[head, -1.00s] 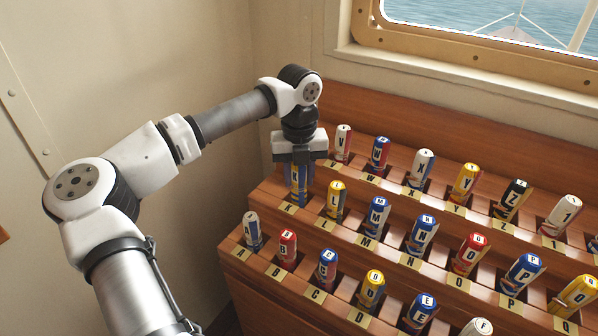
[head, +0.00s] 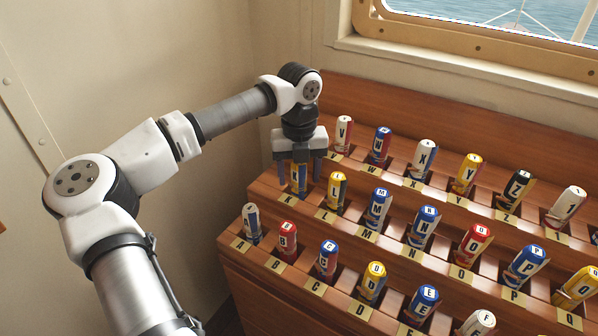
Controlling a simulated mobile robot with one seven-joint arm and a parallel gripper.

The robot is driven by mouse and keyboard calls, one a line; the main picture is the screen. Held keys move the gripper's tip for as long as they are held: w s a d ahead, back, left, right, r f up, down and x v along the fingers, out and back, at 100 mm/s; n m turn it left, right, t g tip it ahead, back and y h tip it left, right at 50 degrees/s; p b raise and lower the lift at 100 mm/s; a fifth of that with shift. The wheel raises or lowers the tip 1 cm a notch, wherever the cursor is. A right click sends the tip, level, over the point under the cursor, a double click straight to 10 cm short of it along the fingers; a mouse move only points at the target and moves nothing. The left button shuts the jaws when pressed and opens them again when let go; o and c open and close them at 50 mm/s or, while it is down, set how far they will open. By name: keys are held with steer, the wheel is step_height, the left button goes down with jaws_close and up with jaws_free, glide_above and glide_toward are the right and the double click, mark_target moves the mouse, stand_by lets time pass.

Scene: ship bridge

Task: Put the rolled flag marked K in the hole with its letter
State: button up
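The rolled flag K (head: 299,181), blue and yellow with a letter on its upper part, stands in the hole at the left end of the middle row. The label K (head: 287,201) is on the ledge in front of that hole. My gripper (head: 300,181) is directly above, pointing down, with one finger on each side of the roll. The fingers stand apart from the roll with gaps showing, so it is open. The roll's top is partly hidden under the gripper body, and its lower end is hidden in the hole.
The stepped wooden rack holds other lettered rolls, such as L (head: 337,190) just right of K, A (head: 252,223) in the front row and V (head: 343,134) in the back row. A wall is to the left, and a window (head: 500,20) is above the rack.

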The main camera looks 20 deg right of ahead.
step_height(320, 180, up, 14)
steer(key=b, duration=0.1)
stand_by(0.5)
steer(key=shift+f, duration=0.1)
